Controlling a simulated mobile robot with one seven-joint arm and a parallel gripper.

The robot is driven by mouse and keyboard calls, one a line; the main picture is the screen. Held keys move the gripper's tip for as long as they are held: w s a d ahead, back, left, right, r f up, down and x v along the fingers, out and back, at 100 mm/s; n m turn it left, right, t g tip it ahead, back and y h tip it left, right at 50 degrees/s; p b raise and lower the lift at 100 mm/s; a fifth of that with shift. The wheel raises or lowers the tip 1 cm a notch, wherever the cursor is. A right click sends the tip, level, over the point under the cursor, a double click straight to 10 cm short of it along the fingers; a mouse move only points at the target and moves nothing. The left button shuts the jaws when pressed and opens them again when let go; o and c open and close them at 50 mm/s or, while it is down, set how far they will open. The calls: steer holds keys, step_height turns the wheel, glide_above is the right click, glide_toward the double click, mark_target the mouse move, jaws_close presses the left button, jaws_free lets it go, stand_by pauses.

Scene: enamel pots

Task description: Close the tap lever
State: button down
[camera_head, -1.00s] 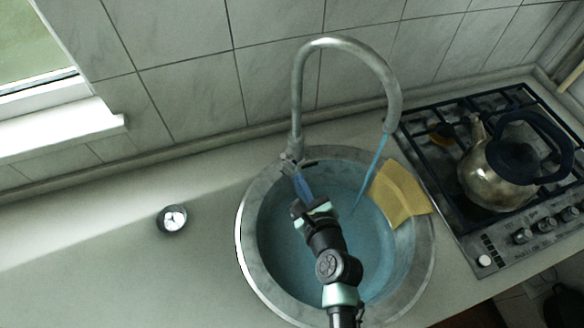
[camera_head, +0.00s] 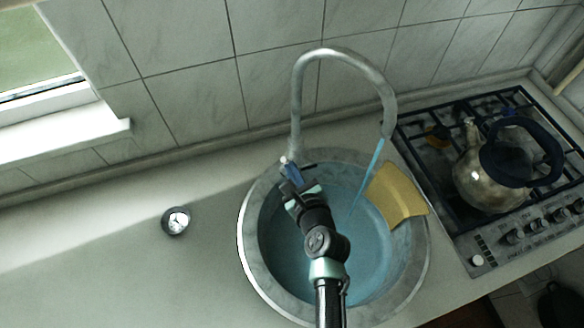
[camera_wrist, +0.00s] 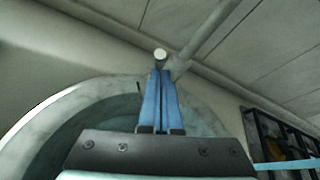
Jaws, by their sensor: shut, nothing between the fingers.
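The grey tap (camera_head: 296,110) rises behind the round sink and arches right. A blue stream of water (camera_head: 369,172) runs from its spout into the sink. The tap lever is a small piece at the tap's foot; its pale round end (camera_wrist: 160,54) faces me in the wrist view. My gripper (camera_head: 287,165) reaches over the sink to the tap's foot. Its blue fingers (camera_wrist: 160,76) are shut together and empty, with their tips just below the lever's end in the wrist view. I cannot tell if they touch it. In the head view the fingers partly hide the lever.
The sink (camera_head: 250,255) has a yellow cloth (camera_head: 397,195) over its right rim. A kettle (camera_head: 484,178) stands on the hob (camera_head: 450,215) at right. A small round dial (camera_head: 176,221) lies on the clear counter at left. A tiled wall (camera_head: 190,95) stands behind the tap.

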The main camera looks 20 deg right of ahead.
steer(key=shift+w+d+r+p, duration=0.1)
steer(key=shift+r+p, duration=0.1)
steer(key=shift+p, duration=0.2)
steer(key=shift+r+p, duration=0.15)
steer(key=shift+p, duration=0.3)
steer(key=shift+m+g+y, duration=0.3)
steer(key=shift+g, duration=0.5)
steer(key=shift+w+d+r+p, duration=0.35)
steer(key=shift+w+p, duration=0.25)
steer(key=shift+p, duration=0.25)
steer(key=shift+w+d+r+p, duration=0.25)
steer(key=shift+w+d+p, duration=0.3)
steer(key=shift+p, duration=0.35)
steer(key=shift+w+d+r+p, duration=0.3)
steer(key=shift+w+p, duration=0.35)
steer(key=shift+p, duration=0.2)
steer(key=shift+w+d+r, duration=0.1)
steer(key=shift+r, duration=0.15)
steer(key=shift+w+r+p, duration=0.1)
steer(key=shift+r+p, duration=0.65)
steer(key=shift+p, duration=0.2)
